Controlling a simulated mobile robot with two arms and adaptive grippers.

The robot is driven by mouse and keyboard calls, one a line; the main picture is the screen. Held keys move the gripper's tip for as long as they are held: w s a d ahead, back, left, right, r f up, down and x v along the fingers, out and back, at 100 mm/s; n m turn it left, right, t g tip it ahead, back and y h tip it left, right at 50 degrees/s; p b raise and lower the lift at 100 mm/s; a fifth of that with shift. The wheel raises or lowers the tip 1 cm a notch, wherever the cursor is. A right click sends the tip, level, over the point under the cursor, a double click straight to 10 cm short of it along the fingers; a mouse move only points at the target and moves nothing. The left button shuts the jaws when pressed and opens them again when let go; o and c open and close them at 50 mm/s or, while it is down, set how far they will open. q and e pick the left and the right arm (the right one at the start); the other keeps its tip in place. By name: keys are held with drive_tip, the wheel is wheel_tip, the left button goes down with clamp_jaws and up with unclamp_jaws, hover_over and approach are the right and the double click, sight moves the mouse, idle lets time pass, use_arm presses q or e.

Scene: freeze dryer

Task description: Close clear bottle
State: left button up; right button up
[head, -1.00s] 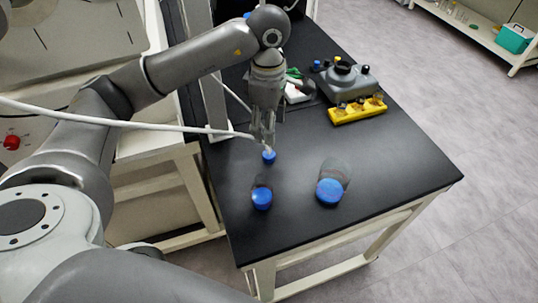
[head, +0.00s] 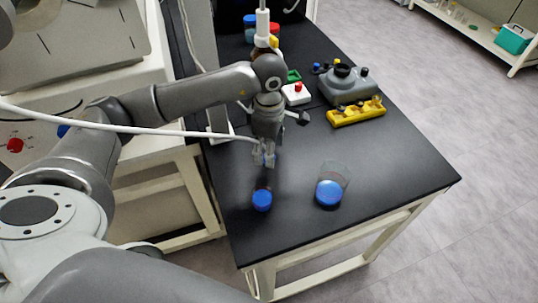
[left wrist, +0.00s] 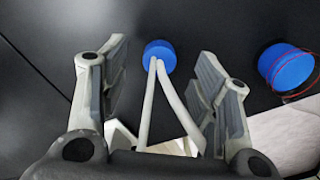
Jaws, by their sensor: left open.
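My left gripper (head: 264,158) points down above the table, behind the smaller bottle in the picture, with open jaws. Bluish patches show at its fingertips, but I cannot tell what they are. In the left wrist view the open fingers (left wrist: 160,90) frame a blue cap beyond them (left wrist: 160,53). A larger blue cap, with thin red lines around it, lies at right (left wrist: 287,67). My right gripper is out of view.
A yellow rack (head: 355,113) and a grey device (head: 347,86) stand at the right back. A white box with a red knob (head: 296,93) is behind my gripper. The table's front right is clear up to its edge.

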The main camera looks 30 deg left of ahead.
use_arm(q)
drive_tip(key=shift+f, duration=1.25)
drive_tip(key=shift+c, duration=0.3)
drive_tip(key=c, duration=0.8)
